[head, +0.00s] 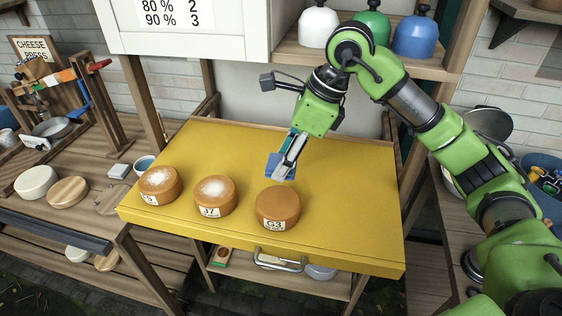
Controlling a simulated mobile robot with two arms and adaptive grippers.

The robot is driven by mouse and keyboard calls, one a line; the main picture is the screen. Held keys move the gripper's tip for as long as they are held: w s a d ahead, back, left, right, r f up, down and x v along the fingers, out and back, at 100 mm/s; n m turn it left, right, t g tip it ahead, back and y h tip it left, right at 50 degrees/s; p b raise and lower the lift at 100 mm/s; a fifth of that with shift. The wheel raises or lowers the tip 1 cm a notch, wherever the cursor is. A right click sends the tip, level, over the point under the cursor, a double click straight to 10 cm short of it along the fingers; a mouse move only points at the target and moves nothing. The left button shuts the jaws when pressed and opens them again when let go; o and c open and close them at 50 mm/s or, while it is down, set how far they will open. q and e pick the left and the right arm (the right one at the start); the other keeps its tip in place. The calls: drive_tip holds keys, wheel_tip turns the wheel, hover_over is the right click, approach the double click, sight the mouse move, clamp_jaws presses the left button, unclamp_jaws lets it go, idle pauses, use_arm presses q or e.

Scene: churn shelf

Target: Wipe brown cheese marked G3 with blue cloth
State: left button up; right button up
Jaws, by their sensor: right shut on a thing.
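The brown cheese marked G3 (278,204) sits on the yellow table (350,210), right of two other brown cheeses. Its top looks plain brown, with no white patch. My right gripper (287,166) points down just behind the G3 cheese. It is shut on the blue cloth (275,165), which shows partly beside the fingers. The cloth appears apart from the cheese; whether it touches the table I cannot tell. My left gripper is not in view.
Brown cheeses marked J7 (214,194) and another label (160,185) have white patches on top. A small blue-white bowl (145,163) stands at the left edge. White, green and blue (415,37) domed containers stand on the shelf above. The table's right side is clear.

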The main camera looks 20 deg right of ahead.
drive_tip(key=shift+r+p, duration=0.3)
drive_tip(key=shift+r, duration=0.55)
drive_tip(key=shift+a+r, duration=0.1)
drive_tip(key=shift+r, duration=0.05)
drive_tip(key=shift+s, duration=0.1)
